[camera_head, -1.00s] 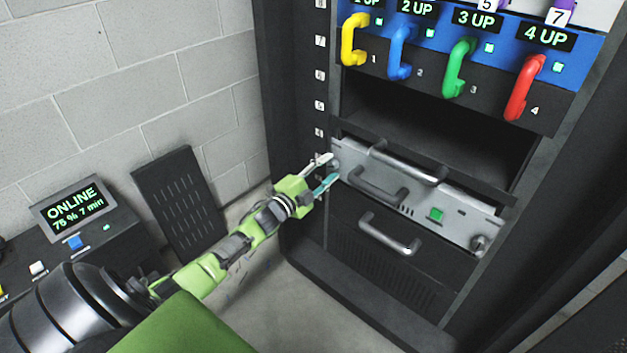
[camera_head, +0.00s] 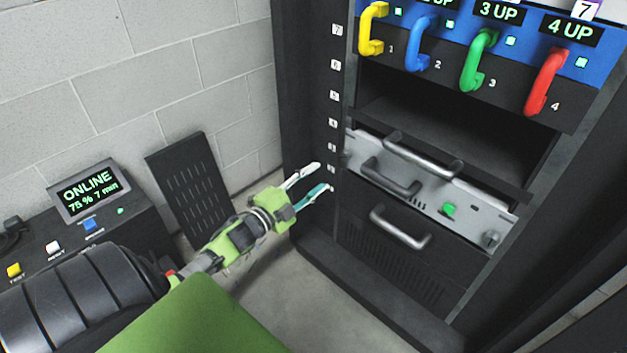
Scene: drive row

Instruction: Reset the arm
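My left gripper (camera_head: 322,179) is open and empty, with its two fingers spread apart. It hangs in front of the left post of the black rack (camera_head: 313,120), to the left of the silver drawer unit (camera_head: 455,208), and does not appear to touch it. My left arm reaches in from the lower left, its green links partly hidden behind the green body panel at the bottom. My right gripper is not in view.
Above the silver unit is an empty bay (camera_head: 440,125), then yellow, blue, green and red handles, the red one (camera_head: 545,82) at right. A console (camera_head: 95,205) reading "ONLINE 75 % 7 min" and a slotted black panel (camera_head: 188,190) stand at left. Grey floor (camera_head: 290,285) is clear.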

